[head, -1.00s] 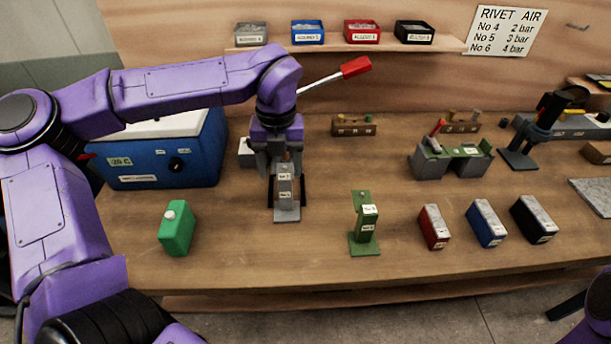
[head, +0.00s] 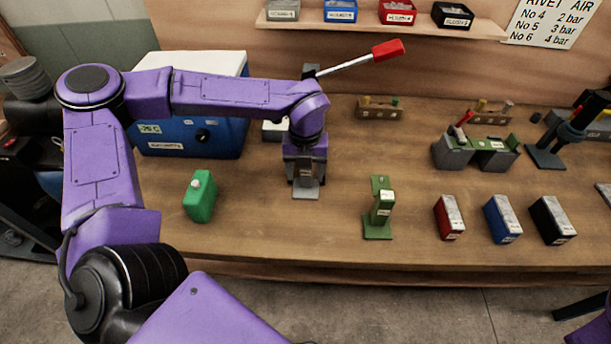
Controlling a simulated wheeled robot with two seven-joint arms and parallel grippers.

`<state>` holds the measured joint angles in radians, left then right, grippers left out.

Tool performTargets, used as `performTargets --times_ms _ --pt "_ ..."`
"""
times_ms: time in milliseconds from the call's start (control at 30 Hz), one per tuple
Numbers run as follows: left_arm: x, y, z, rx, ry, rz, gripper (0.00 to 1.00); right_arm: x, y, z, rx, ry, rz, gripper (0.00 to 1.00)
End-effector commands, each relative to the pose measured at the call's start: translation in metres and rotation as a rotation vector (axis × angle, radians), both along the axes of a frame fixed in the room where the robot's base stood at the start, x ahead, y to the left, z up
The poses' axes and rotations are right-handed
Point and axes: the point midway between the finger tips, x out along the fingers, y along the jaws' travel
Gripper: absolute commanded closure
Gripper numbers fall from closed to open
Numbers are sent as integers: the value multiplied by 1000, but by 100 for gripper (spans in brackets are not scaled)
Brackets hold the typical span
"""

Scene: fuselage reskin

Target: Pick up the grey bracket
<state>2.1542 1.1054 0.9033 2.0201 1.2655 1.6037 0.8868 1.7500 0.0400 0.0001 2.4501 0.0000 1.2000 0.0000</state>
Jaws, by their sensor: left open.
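The grey bracket (head: 306,192) stands on the wooden bench, left of the green bracket (head: 381,210). Its flat foot and part of its labelled upright show; its upper part is hidden by my left gripper. My left gripper (head: 306,177) comes down from above at the bracket, with its open fingers seen on either side of the upright. I cannot tell whether a finger touches it. My right gripper is not in view.
A green bottle (head: 200,197) stands to the left, and a blue cooler box (head: 190,140) behind it. A lever with a red handle (head: 387,50) rises behind my gripper. Red (head: 449,218), blue (head: 502,220) and black (head: 543,221) boxes stand at the right.

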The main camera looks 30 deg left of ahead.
Motion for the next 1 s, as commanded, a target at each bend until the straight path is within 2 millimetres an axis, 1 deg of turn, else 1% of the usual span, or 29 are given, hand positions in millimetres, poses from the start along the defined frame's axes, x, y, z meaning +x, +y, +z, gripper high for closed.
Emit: performTargets --times_ms 33,67,100,167,200,233,467,567,633,733,767,867,967,1000 --pt "0 0 0 0 0 0 43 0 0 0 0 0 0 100" --pt "0 0 0 0 0 0 52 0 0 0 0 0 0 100" --pt "0 0 0 0 0 0 65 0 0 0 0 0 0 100" --pt "0 0 0 0 0 0 85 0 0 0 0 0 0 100" --pt "0 0 0 -1 1 0 98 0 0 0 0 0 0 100" --pt "0 0 0 -1 1 0 100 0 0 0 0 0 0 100" --pt "0 0 1 0 0 0 100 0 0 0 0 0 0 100" --pt "1 0 6 1 -1 0 100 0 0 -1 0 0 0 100" --pt "1 0 14 0 -4 -1 100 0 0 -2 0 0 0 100" --pt "1 0 33 1 -7 -1 100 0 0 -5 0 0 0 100" --pt "-2 -4 37 0 -8 -3 100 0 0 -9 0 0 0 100" --pt "-18 -20 61 2 -8 -5 100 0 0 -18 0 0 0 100" --pt "-35 -36 88 2 -9 -5 100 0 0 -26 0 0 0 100" --pt "-44 -45 92 3 -7 -7 100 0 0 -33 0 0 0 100"
